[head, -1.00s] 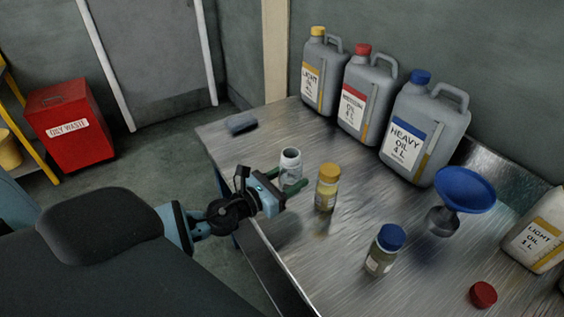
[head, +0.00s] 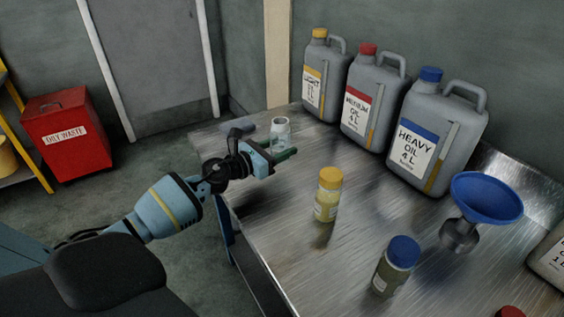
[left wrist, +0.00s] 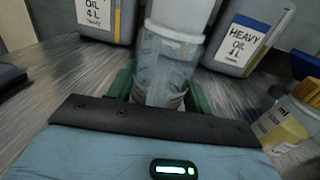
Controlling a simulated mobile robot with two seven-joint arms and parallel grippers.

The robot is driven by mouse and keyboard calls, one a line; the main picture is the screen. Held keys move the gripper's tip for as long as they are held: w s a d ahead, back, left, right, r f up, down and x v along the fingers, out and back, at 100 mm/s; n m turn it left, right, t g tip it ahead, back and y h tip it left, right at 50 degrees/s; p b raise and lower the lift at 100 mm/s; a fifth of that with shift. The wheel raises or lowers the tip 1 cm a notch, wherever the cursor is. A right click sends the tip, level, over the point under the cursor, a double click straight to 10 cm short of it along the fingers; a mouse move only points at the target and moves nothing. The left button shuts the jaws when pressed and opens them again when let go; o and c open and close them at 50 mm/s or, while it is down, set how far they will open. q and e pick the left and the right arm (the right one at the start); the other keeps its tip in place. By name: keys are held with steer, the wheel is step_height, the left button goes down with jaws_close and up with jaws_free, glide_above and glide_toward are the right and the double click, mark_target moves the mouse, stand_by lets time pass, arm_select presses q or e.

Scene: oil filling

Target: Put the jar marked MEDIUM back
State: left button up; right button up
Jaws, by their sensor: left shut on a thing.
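My left gripper (head: 280,158) is shut around a clear, lidless jar (head: 281,130) near the back left of the metal table. The jar also shows in the left wrist view (left wrist: 165,62), upright between the green fingers. No MEDIUM marking is readable on it. A red lid (head: 510,312) lies at the bottom right edge of the head view, partly cut off. Whether the jar touches the table is unclear. My right gripper is not in view.
A yellow-lidded jar (head: 327,195) and a blue-lidded jar (head: 395,265) stand on the table. Jugs of LIGHT (head: 322,82), MEDIUM (head: 370,98) and HEAVY oil (head: 432,135) line the back. A blue funnel (head: 486,198) stands right. A grey block (head: 240,125) lies beyond the gripper.

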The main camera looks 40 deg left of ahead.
arm_select(q)
steer(key=shift+w+a, duration=0.15)
steer(key=shift+w, duration=0.1)
step_height(320, 180, down, 3)
steer(key=shift+f+b, duration=0.2)
steer(key=shift+b, duration=0.55)
steer(key=shift+f, duration=0.15)
steer(key=o, duration=1.1)
steer(key=shift+c, duration=0.2)
